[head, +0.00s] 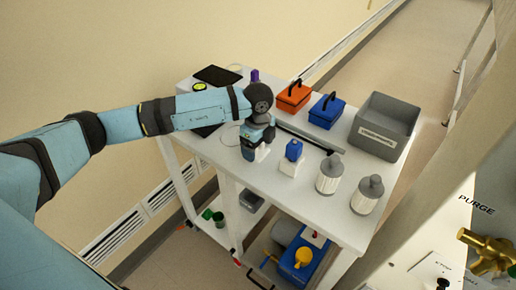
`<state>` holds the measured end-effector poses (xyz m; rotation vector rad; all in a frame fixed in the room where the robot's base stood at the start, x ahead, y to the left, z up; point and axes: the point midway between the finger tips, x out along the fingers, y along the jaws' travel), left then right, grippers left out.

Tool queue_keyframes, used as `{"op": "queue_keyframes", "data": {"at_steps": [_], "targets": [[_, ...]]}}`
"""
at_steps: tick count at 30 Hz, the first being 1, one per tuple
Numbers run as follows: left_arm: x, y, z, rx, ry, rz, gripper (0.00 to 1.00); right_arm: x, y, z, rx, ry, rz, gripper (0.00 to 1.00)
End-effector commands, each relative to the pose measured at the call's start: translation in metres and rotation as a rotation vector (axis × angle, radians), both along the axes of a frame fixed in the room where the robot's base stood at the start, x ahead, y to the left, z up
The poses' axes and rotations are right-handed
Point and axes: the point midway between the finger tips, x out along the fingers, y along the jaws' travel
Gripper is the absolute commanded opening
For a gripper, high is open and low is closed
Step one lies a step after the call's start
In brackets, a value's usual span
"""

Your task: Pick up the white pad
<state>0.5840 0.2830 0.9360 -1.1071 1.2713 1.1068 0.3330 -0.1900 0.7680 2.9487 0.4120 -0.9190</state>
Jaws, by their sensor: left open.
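My left arm reaches in from the left over the white cart top. Its gripper (256,152) points down near the cart's left front edge, and its jaws are open. A faint, pale rounded outline (230,135) lies flat just left of the gripper and may be the white pad. It is hard to tell from the white surface, and the arm covers part of that area. Another pale outline (235,68) shows at the cart's back corner. I cannot tell which is the pad. My right gripper is not in view.
A blue-and-white device (292,158) stands right of the gripper. Two lidded grey canisters (330,175), a black bar (305,138), orange (293,96) and blue (327,111) boxes and a grey bin (384,127) occupy the cart. A black mat (217,76) lies at the back.

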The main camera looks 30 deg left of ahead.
Motion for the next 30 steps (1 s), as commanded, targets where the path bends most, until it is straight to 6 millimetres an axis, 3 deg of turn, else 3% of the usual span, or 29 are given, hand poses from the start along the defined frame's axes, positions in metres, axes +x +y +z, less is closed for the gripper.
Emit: {"op": "queue_keyframes", "data": {"at_steps": [4,9,22,26,30], "targets": [[0.0,0.0,0.0,0.0,0.0,-0.001,0.79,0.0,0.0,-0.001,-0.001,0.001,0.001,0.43],[0.0,0.0,0.001,0.0,0.0,-0.001,0.4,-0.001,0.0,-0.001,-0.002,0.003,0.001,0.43],[0.0,0.0,0.009,0.0,-0.001,-0.001,0.4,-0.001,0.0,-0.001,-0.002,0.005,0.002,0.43],[0.0,-0.001,0.023,-0.001,-0.002,-0.002,0.4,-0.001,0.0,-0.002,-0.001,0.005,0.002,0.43],[0.001,-0.001,0.051,-0.002,-0.004,-0.003,0.4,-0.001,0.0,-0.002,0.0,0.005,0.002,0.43]]}}
